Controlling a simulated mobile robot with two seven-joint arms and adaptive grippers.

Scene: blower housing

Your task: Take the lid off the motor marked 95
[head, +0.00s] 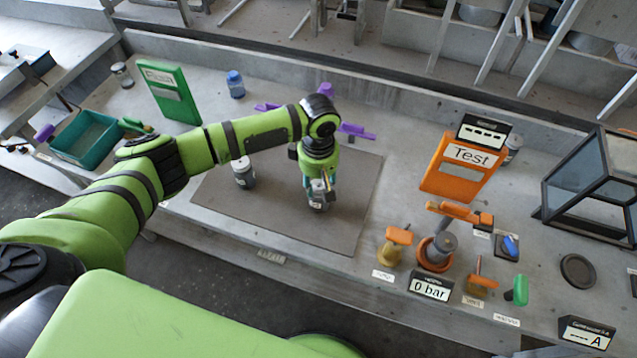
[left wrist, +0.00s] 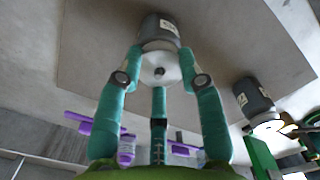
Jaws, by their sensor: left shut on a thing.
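A grey motor (left wrist: 159,27) with a white lid (left wrist: 160,68) stands on the grey mat (head: 290,227) under my left gripper (head: 318,197). In the left wrist view the teal fingers of the left gripper (left wrist: 161,52) are closed around the rim of the white lid, which appears seated on the motor. In the head view the gripper hides most of this motor. A second grey motor (head: 243,173) with a light lid stands to the left on the mat; it also shows in the left wrist view (left wrist: 256,102). The numbers on both motors are too small to read. My right gripper is not seen.
An orange Test box (head: 464,165) and several orange fixtures (head: 394,245) stand to the right. The mat's front is clear.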

